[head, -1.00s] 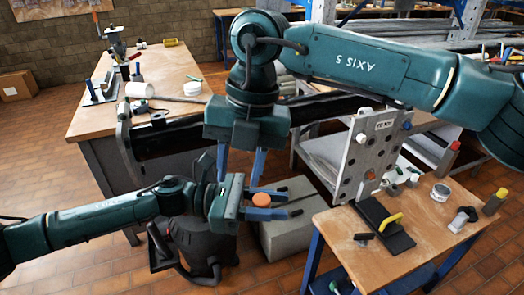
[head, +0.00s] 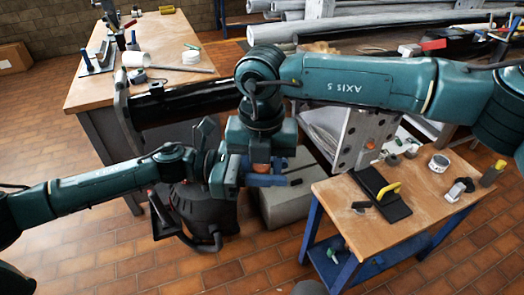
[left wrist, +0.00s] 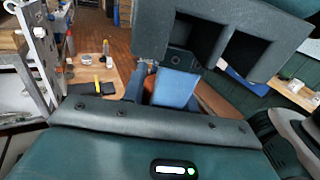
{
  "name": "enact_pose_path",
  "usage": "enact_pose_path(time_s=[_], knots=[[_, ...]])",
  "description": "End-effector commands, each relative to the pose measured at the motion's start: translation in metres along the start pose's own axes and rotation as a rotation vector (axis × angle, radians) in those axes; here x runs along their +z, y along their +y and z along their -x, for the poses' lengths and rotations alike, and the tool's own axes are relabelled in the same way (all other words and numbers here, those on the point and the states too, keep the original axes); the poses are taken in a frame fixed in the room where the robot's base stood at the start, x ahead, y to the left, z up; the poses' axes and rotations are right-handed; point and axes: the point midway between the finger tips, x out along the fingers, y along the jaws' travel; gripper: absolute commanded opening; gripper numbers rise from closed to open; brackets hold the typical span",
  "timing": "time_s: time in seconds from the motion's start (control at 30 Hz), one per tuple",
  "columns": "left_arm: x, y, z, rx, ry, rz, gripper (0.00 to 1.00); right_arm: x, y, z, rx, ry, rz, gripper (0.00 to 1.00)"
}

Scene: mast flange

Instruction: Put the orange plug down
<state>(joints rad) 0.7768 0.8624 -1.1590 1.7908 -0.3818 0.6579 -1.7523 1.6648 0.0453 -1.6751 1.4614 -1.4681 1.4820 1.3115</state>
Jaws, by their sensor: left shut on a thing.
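The orange plug (head: 262,168) shows as a small patch in the head view, at the fingers of my left gripper (head: 267,180). My left gripper is shut on it, its blue fingers pointing right, above the floor beside the grey box. My right gripper (head: 261,158) points down right over the plug, close to the left fingers. Its fingers are mostly hidden, and I cannot tell whether they touch the plug.
A small wooden table (head: 345,190) stands at the right, with a black plate with a yellow handle (head: 390,190) on it. The upright holed metal plate (head: 352,135) stands behind. A grey box (head: 285,208) and a black rounded machine (head: 190,210) are below the grippers.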

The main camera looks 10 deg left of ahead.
Motion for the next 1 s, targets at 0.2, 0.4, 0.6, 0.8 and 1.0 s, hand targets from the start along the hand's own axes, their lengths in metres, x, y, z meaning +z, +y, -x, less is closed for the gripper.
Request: enact_pose_path(time_s=[0.2,0.4,0.6,0.8,1.0], knots=[[0.0001,0.0000,0.0000,0.000,0.000,0.000,0.07,-0.0003,0.0002,-0.0069,0.000,0.000,0.001,0.37],[0.0001,0.0000,0.0000,0.000,0.000,0.000,0.07,-0.0003,0.0003,-0.0066,0.000,0.000,0.001,0.34],[0.0000,0.0002,0.0002,0.000,0.000,0.000,0.07,-0.0002,0.0000,-0.0064,0.000,0.000,0.000,0.18],[-0.0001,0.0003,0.0003,0.001,0.001,0.000,0.35,0.0000,-0.0002,-0.0062,0.000,0.000,0.000,0.08],[-0.0001,0.0001,0.0002,0.000,0.000,0.000,0.52,0.0000,-0.0001,-0.0062,0.000,0.000,0.000,0.08]])
